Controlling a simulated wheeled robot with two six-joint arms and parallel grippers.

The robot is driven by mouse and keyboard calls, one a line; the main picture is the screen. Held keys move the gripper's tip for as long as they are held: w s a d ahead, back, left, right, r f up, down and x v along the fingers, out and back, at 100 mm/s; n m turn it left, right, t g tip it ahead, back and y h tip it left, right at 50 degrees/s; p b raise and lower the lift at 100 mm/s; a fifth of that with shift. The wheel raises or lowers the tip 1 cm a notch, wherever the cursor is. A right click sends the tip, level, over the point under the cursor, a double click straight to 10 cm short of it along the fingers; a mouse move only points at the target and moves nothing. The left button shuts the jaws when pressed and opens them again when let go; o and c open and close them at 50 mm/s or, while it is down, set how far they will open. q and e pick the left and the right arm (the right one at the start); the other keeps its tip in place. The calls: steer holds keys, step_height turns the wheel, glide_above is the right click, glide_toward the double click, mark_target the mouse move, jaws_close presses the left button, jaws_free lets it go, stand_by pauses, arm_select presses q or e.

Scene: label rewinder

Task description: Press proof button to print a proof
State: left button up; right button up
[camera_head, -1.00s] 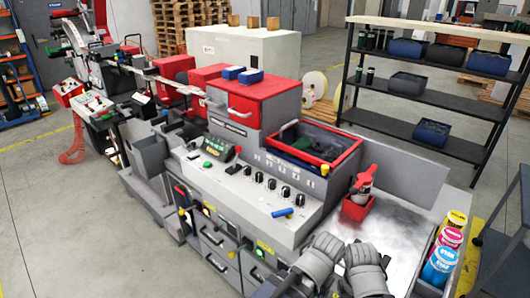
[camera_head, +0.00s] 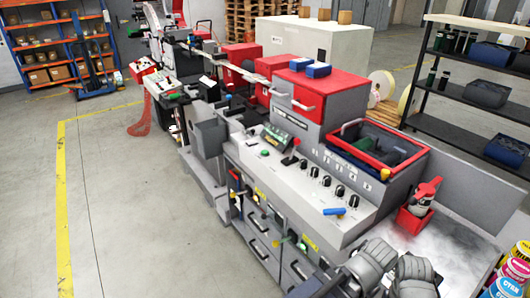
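The label machine's sloped grey control panel (camera_head: 290,180) is in the middle of the head view. Small coloured controls also show on the front face below. The lettering is too small to read, so I cannot tell which control is the proof button. Neither of my grippers is in view.
Ink cans (camera_head: 512,275) stand at the lower right. A black shelf (camera_head: 470,105) is at the right. The floor (camera_head: 130,220) at the left is clear.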

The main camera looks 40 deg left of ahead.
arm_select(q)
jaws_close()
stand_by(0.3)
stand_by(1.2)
